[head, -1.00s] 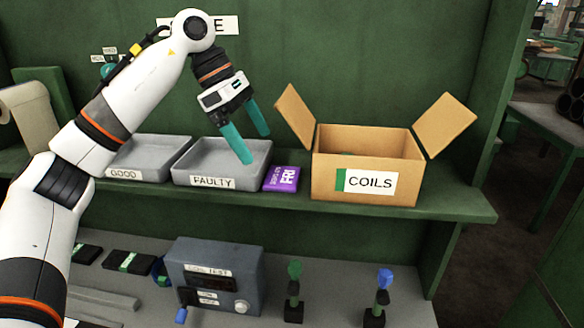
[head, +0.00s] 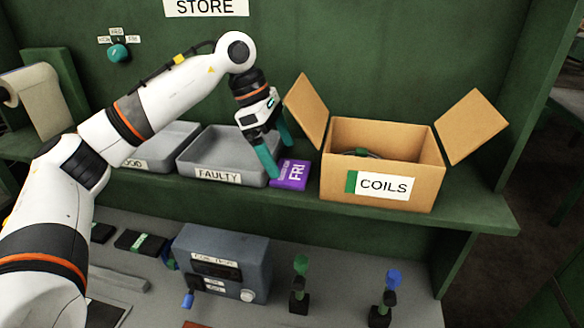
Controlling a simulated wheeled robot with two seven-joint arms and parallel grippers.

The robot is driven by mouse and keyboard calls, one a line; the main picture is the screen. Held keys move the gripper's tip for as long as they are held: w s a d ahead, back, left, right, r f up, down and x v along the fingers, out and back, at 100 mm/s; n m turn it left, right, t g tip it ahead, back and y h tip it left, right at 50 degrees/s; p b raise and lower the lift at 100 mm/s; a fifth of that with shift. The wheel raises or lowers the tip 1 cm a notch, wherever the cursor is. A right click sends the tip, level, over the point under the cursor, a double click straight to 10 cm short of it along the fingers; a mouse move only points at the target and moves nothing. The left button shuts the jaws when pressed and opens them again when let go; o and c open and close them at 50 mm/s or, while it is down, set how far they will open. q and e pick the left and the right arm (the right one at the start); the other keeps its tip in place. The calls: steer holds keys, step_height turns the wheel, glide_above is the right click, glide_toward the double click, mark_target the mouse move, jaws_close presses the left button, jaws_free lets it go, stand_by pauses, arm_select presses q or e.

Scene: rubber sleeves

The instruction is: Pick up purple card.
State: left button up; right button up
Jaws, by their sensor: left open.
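My right gripper is not in view.
The FAULTY tray (head: 200,170) stands close on the left, with the GOOD tray (head: 160,138) beyond. The open COILS box (head: 335,185) is close on the right, a coil inside. Below are a grey test box (head: 222,262) and two plungers with green and blue tops.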

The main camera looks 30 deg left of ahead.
mark_target(291, 171)
arm_select(q)
steer(key=shift+p+x, duration=0.6)
steer(key=shift+x, duration=1.1)
steer(key=shift+d+r, duration=0.1)
steer(key=shift+d, duration=0.05)
steer(key=c, duration=0.9)
steer(key=shift+r, duration=0.1)
